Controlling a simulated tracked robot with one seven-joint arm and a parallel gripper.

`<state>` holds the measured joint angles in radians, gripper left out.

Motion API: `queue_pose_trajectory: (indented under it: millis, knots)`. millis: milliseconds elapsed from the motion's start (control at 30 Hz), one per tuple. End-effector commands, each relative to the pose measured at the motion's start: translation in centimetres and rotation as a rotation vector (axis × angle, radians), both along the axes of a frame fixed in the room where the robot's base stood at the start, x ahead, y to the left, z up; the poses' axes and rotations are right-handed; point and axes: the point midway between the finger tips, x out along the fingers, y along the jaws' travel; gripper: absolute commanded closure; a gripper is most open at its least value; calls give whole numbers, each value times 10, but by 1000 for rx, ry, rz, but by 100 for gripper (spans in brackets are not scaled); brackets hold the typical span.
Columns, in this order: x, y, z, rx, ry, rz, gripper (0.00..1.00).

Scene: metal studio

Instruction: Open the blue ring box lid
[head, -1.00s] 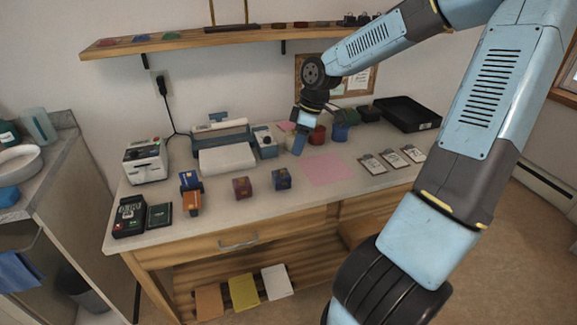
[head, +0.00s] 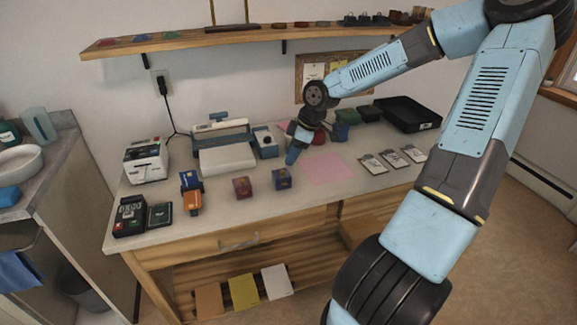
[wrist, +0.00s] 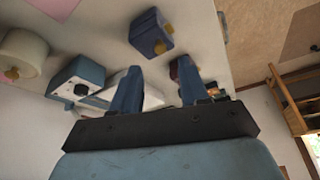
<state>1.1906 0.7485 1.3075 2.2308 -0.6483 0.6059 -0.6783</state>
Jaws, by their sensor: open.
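A small dark blue box (head: 282,180) stands on the bench, just in front of my gripper (head: 292,158). I take it for the ring box, and its lid looks shut. The wrist view shows a blue box (wrist: 150,32) with yellow knobs beyond the fingertips, seemingly the same one. The box is not between the fingers, and I see no contact.
A maroon box (head: 242,187) stands left of the blue one, with a blue box (head: 190,180) and an orange box (head: 193,201) further left. A blue-and-white device (head: 265,142) is behind. A pink sheet (head: 325,169) lies flat on the right.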

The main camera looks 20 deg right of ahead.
Motion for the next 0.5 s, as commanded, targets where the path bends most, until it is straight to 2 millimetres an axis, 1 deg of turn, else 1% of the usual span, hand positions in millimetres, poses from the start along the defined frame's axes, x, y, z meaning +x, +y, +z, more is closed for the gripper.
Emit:
queue_pose_trajectory:
  millis: [33,233,400,500]
  knots:
    - [1,4,-8,0,1,5,56]
    - [5,13,-32,-1,1,3,56]
    - [7,18,-46,0,0,1,56]
    - [8,19,-50,0,0,1,56]
